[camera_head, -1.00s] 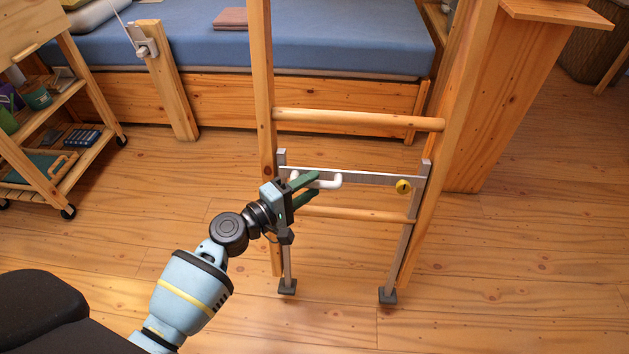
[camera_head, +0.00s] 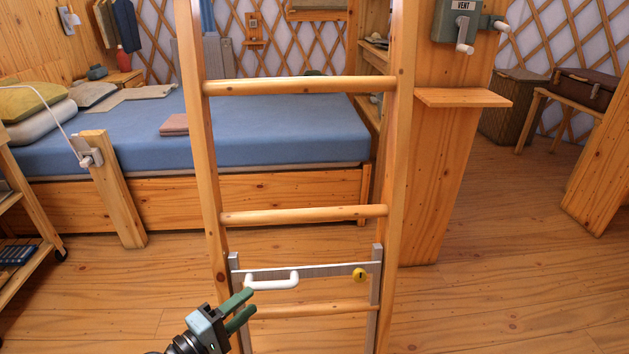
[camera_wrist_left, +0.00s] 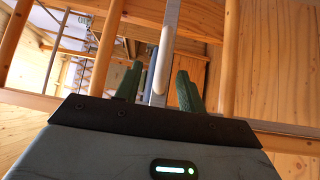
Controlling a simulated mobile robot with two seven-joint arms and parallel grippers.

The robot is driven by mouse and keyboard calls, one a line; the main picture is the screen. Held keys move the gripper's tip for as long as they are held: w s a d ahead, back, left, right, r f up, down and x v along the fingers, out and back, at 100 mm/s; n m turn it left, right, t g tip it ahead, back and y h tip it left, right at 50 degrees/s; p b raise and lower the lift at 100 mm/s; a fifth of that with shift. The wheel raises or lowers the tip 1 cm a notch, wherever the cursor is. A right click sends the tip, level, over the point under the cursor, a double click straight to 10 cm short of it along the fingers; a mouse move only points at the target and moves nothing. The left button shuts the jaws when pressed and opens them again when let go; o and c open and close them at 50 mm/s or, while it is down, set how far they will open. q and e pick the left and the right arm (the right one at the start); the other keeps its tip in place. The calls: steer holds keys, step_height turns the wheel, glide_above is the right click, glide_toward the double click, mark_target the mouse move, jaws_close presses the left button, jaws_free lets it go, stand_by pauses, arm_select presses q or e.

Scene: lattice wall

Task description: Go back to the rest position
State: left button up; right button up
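My left gripper (camera_head: 250,301) is at the bottom of the head view, in front of the lower part of the wooden ladder (camera_head: 203,150). Its two green fingers are apart and look empty. A white handle (camera_head: 272,284) on a grey metal bar (camera_head: 318,270) lies just beyond and to the right of the fingertips. In the left wrist view the handle (camera_wrist_left: 162,62) shows beyond the gap between the fingers, and I see no grip on it. My right gripper is in neither view.
A bed (camera_head: 270,130) stands behind the ladder. A post with a white fitting (camera_head: 88,155) and a shelf cart (camera_head: 30,255) are at left. Open wooden floor (camera_head: 480,270) lies at right.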

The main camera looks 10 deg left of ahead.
arm_select(q)
steer(key=s+d+f+m+g+y, duration=0.25)
steer(key=s+f+m+g, duration=0.3)
steer(key=s+f, duration=1.25)
steer(key=s+a+m+g+y, duration=0.1)
steer(key=s+m+g+y, duration=0.6)
steer(key=s, duration=2.2)
steer(key=w+r+m+t+h+p, duration=0.1)
steer(key=w+r+t+p, duration=0.1)
steer(key=r+p, duration=1.3)
steer(key=w+r+m+t+h+p, duration=0.1)
steer(key=w+r+t+h+p, duration=0.1)
steer(key=r+p, duration=1.3)
steer(key=w+t+p, duration=0.1)
steer(key=w, duration=0.1)
steer(key=shift+w+d+r+t, duration=0.35)
steer(key=shift+r, duration=0.05)
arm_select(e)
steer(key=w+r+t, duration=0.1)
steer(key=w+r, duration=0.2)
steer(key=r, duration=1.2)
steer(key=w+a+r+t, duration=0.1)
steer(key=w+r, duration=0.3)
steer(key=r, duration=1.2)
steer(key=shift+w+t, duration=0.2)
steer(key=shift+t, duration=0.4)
